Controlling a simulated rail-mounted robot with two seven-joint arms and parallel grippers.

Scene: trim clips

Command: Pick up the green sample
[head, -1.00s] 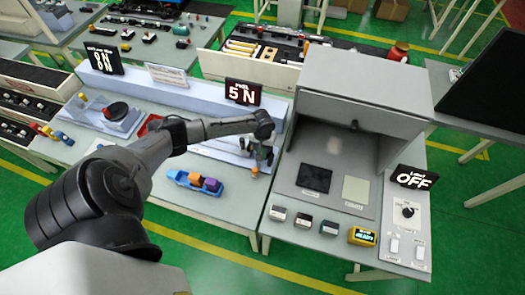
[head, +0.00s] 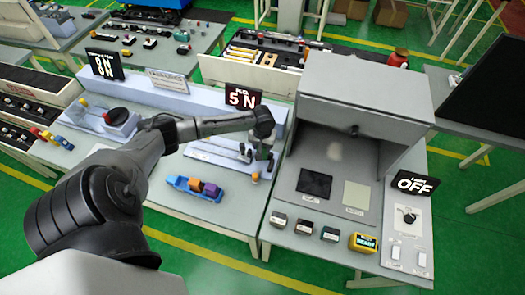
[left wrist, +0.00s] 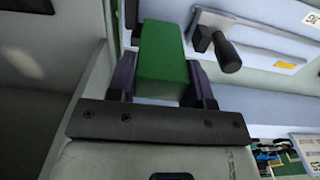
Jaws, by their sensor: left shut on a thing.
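The green sample (left wrist: 163,55) is a plain rectangular block. In the left wrist view it sits between the two dark fingers of my left gripper (left wrist: 161,80), which is shut on it. In the head view my left gripper (head: 262,158) points down at the right end of the left bench, over a pale fixture and just left of the grey booth. The sample is too small and covered there to make out clearly. My right gripper is in neither view.
A blue tray (head: 176,182) with orange and purple blocks lies left of the gripper. The grey booth (head: 362,85) stands to the right. Several small blocks, a yellow device (head: 363,242) and a switch panel (head: 408,235) line the right bench's front.

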